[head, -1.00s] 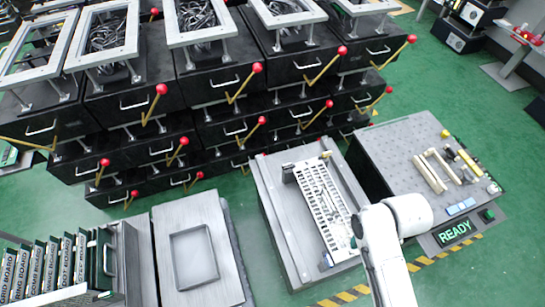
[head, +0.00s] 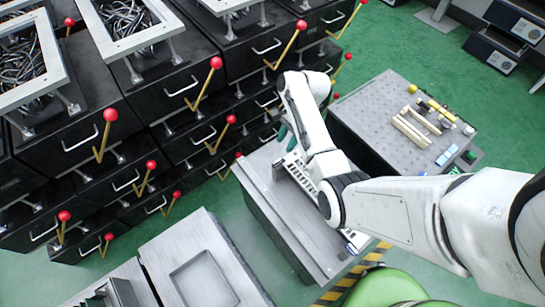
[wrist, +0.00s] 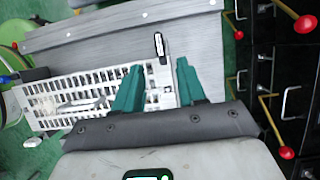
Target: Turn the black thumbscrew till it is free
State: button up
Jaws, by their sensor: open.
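My gripper (head: 285,134) is over the far end of the grey bench (head: 268,204), partly hidden by my arm in the head view. In the wrist view its two teal fingers (wrist: 159,66) are apart with nothing held between them. A white slotted board (wrist: 60,97) lies on the bench beside and below the fingers; it also shows in the head view (head: 299,171). A small upright black piece with a pale edge (wrist: 159,46) stands just beyond the fingertips, apart from them. I cannot tell whether it is the black thumbscrew. A dark block (wrist: 36,74) sits at the board's other end.
Black drawer cabinets with red-knobbed levers (head: 215,63) stand close behind the bench. A perforated table (head: 372,108) with cream bars and small parts is to the right. A grey plate with a square recess (head: 205,275) is at lower left.

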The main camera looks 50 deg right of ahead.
aim_at(277, 161)
jog(key=b+x, duration=0.1)
jog(key=x, duration=0.8)
grip_shut()
